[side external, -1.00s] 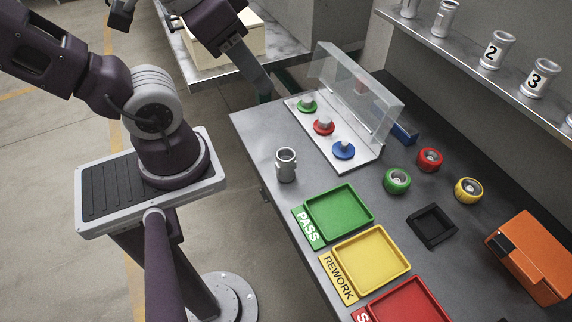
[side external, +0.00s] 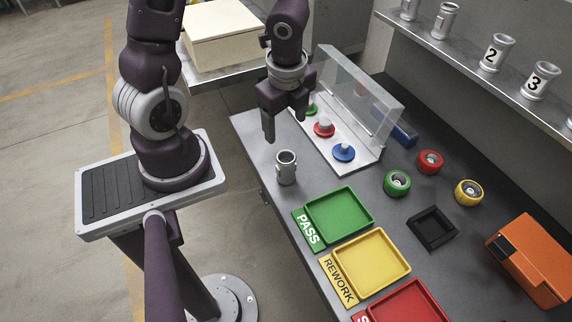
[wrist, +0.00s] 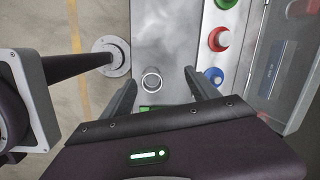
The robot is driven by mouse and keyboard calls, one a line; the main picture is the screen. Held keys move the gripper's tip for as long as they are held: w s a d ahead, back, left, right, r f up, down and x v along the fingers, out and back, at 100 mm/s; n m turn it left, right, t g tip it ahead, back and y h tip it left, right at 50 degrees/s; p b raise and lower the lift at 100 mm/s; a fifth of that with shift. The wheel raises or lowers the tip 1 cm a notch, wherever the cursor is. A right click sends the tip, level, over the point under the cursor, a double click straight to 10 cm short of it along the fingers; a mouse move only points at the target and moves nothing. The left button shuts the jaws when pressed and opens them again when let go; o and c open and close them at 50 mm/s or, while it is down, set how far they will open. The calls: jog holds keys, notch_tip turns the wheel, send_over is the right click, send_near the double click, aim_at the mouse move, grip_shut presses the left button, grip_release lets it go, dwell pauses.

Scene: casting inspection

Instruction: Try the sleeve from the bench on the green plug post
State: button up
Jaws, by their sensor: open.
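The sleeve (side external: 286,168) is a grey metal cylinder with an open top, standing upright on the bench. In the wrist view the sleeve (wrist: 152,82) shows from above as a ring, ahead of and between my fingers. My gripper (side external: 284,134) is open and empty, pointing down above and just behind the sleeve, not touching it. The green plug post (side external: 312,109) stands at the far end of a white board, partly hidden by my gripper. In the wrist view the green post (wrist: 226,3) is at the top edge.
The red post (side external: 323,127) and blue post (side external: 344,151) share the white board, with a clear upright shield (side external: 360,95) behind. Green, yellow and red trays lie nearer. Green, red and yellow rings (side external: 469,192) lie to the right. An orange box (side external: 530,258) stands at right.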

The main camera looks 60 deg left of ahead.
aim_at(285, 157)
jog(key=f+m, duration=0.1)
jog(key=f, duration=0.1)
jog(key=d+f+m+h, duration=0.1)
jog(key=f, duration=0.1)
jog(key=d+f+m, duration=0.1)
jog(key=f, duration=0.1)
jog(key=shift+s+d+f+g+h, duration=0.15)
jog(key=shift+s+f+g+h, duration=0.1)
jog(key=shift+s+g+h, duration=0.15)
jog(key=f, duration=0.4)
jog(key=shift+s+f, duration=0.2)
jog(key=shift+f, duration=0.2)
jog(key=shift+w+f, duration=0.15)
jog(key=shift+f, duration=0.2)
grip_shut()
